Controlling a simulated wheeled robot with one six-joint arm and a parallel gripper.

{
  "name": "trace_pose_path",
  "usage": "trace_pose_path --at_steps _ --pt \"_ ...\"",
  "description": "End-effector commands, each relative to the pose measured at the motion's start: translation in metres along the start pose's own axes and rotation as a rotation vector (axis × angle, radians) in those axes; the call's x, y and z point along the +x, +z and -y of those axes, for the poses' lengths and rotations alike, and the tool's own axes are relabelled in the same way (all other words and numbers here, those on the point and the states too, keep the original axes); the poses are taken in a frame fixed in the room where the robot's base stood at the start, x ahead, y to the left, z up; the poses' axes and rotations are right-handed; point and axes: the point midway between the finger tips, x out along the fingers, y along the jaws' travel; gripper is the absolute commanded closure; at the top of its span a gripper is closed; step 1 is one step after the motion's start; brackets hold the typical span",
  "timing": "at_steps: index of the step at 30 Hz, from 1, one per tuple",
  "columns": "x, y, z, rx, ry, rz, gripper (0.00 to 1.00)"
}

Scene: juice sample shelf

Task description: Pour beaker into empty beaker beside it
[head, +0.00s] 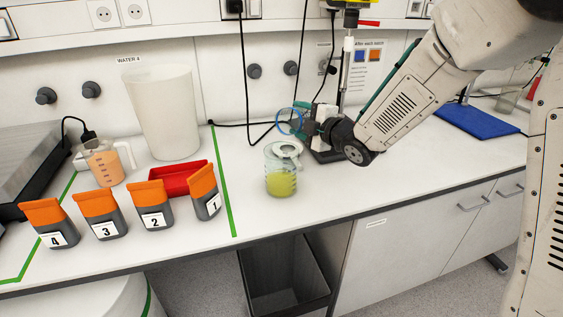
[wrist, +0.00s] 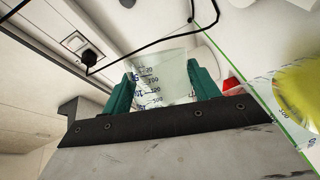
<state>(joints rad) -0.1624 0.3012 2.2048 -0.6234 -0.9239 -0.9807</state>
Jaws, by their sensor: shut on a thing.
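A glass beaker with yellow-green liquid (head: 281,183) stands upright on the white counter, below and slightly left of my gripper. Part of it also shows at the right edge of the wrist view (wrist: 300,88). My gripper (head: 303,122) has its teal fingers shut on a clear graduated beaker (wrist: 165,88). In the head view the held beaker (head: 289,122) appears as a blue-tinted round outline, tilted on its side, above and behind the standing beaker. No liquid shows in the held beaker. The two beakers look apart, and no stream shows between them.
Several numbered orange-and-grey containers (head: 152,207) stand at left, by a red tray (head: 178,180), a white tall container (head: 163,110) and a jug of orange liquid (head: 104,163). Black cables hang behind the gripper. A blue mat (head: 477,118) lies right.

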Motion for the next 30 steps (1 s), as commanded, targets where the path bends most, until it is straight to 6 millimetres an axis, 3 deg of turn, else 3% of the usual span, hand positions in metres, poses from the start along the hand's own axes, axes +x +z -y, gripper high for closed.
trace_pose_path --at_steps 12,30 --pt "0.005 0.012 0.018 0.219 -0.091 -0.003 1.00" --pt "0.004 0.007 0.005 0.615 -0.259 -0.005 1.00"
